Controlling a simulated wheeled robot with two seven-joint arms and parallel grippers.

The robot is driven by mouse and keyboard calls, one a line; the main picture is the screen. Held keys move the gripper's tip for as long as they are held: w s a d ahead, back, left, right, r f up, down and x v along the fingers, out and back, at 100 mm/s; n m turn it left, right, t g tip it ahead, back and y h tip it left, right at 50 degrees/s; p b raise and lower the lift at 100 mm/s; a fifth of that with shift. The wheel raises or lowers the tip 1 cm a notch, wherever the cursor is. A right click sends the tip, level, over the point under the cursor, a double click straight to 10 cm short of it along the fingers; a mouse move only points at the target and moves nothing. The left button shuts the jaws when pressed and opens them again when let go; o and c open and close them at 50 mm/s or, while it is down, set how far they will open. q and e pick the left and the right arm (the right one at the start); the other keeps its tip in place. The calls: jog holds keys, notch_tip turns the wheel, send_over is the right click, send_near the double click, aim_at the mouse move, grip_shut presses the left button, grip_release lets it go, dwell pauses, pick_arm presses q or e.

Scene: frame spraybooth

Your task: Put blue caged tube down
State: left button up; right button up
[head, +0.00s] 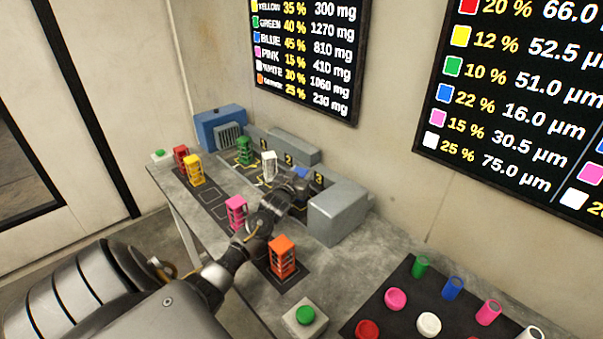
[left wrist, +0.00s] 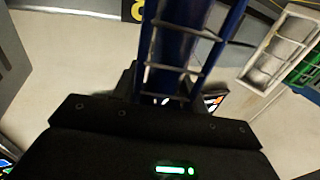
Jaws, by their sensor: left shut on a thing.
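My left gripper (head: 297,185) is shut on the blue caged tube (head: 301,173), near the bay marked 3 at the back of the grey table. In the head view the gripper hides most of the tube, and only a bit of blue shows. In the left wrist view the blue caged tube (left wrist: 182,45) stands out large, with its metal cage rungs in front of the jaws. I cannot tell whether its base touches the table. My right gripper is not in view.
The white caged tube (head: 269,166) and green caged tube (head: 244,150) stand left of the gripper. Red (head: 181,157), yellow (head: 194,170), pink (head: 236,212) and orange (head: 283,257) caged tubes stand along the front. A grey block (head: 338,212) stands close on the right.

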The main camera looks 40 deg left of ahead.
pick_arm(q)
jog(key=shift+s+d+f, duration=0.15)
jog(key=shift+s+f, duration=0.05)
jog(key=shift+f, duration=0.25)
jog(key=o, duration=1)
jog(key=shift+f, duration=0.1)
jog(key=shift+o, duration=1.2)
jog(key=shift+f, duration=0.1)
jog(key=shift+d, duration=0.1)
jog(key=shift+r, duration=0.5)
jog(key=b+v, duration=0.1)
jog(key=v, duration=1)
jog(key=shift+s+r, duration=0.3)
jog(key=shift+r, duration=0.05)
